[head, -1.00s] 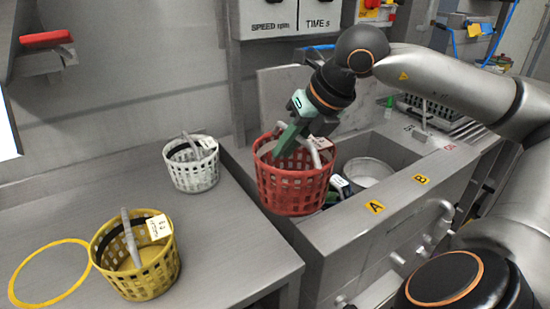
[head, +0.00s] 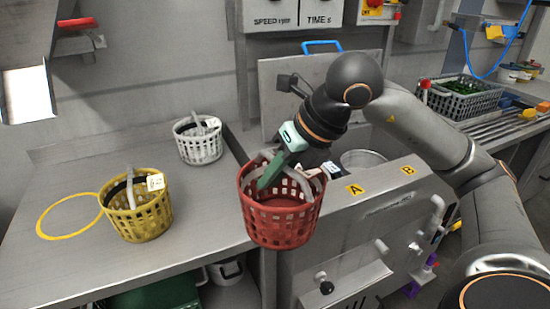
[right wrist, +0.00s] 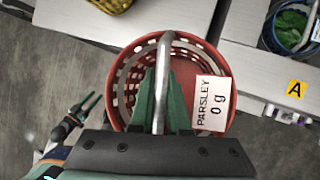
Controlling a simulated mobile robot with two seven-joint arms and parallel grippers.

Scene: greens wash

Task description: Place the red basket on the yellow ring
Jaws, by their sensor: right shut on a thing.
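The red basket (head: 283,222) hangs from my right gripper (head: 268,182) in the head view, at the right end of the steel table by the sink's front. In the right wrist view the green fingers (right wrist: 158,100) are shut on its grey handle (right wrist: 163,70). Its label (right wrist: 211,103) reads PARSLEY 0 g, and the part of its inside that shows is empty. The yellow ring (head: 66,238) lies flat and empty on the table at far left, well left of the basket. My left gripper (right wrist: 80,108) shows small in the right wrist view, its fingers apart.
A yellow basket (head: 142,217) stands at the ring's right edge, between it and the red basket. A white basket (head: 200,149) stands farther back. The sink unit (head: 385,200), marked A and B, is at right. The table front is clear.

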